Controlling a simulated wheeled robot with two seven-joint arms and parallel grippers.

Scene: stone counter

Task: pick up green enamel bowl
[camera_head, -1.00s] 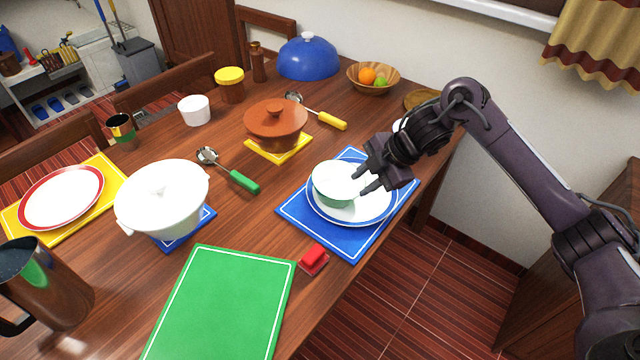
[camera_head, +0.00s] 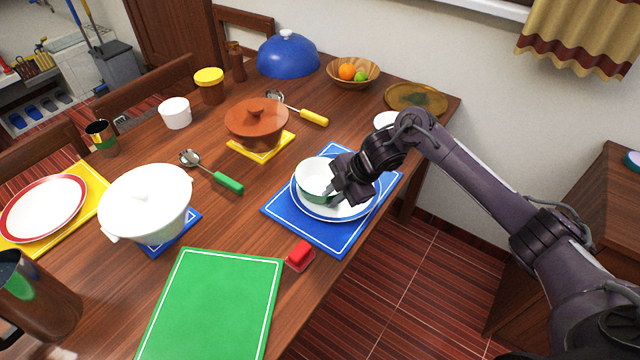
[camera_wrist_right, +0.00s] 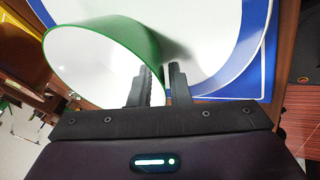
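The green enamel bowl (camera_head: 313,176), white inside and green outside, is over the white plate with a blue rim (camera_head: 355,213). It looks slightly tilted; I cannot tell whether it still touches the plate. My right gripper (camera_head: 333,191) is at the bowl's right side. In the right wrist view, the bowl (camera_wrist_right: 95,62) fills the upper left. The right gripper's fingers (camera_wrist_right: 160,85) are close together with the bowl's wall between them, one inside and one outside. The fingertips are partly hidden at the rim. My left gripper is not in view.
The plate lies on a blue mat (camera_head: 283,210) near the table's right edge.

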